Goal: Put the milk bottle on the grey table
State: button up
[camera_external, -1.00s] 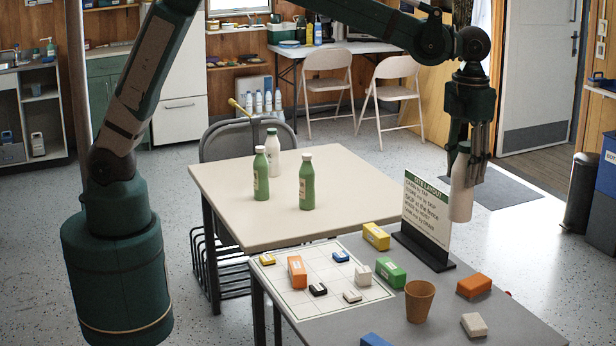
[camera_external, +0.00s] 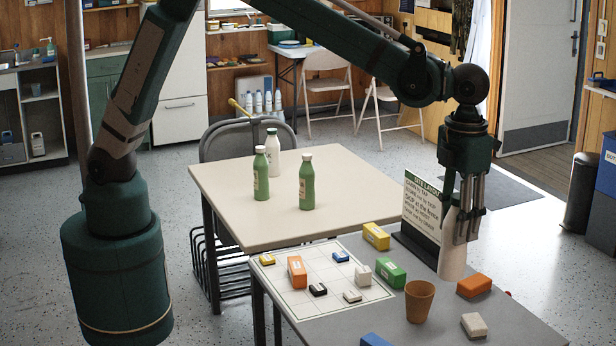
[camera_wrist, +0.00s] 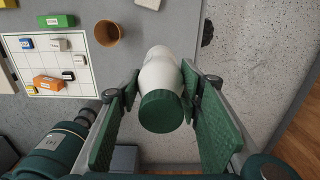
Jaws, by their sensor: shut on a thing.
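My gripper (camera_external: 464,232) is shut on a white milk bottle (camera_external: 451,262), over the right part of the grey table (camera_external: 425,336). In the wrist view the bottle (camera_wrist: 158,66) shows its green cap between the two green finger pads. The bottle is roughly upright. Its base appears at or just above the tabletop, between the sign and an orange block; I cannot tell if it touches. The gripper's fingers hide part of its upper body.
A sign (camera_external: 421,206) stands just behind the bottle. An orange block (camera_external: 474,285), a green block (camera_external: 391,274) and a brown cup (camera_external: 419,300) are close by. A gridded sheet (camera_external: 325,290) holds several small blocks. The cream table (camera_external: 240,218) carries two green bottles and another white bottle.

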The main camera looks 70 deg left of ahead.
aim_at(450, 277)
notch_tip(450, 277, down, 13)
jog(key=shift+f, duration=0.1)
dwell(0.4)
jog(key=shift+f, duration=3)
jog(key=shift+f+b, duration=0.35)
jog(key=shift+f, duration=1.7)
jog(key=o, duration=1.1)
jog(key=shift+c, duration=0.2)
jog(key=shift+r, duration=0.15)
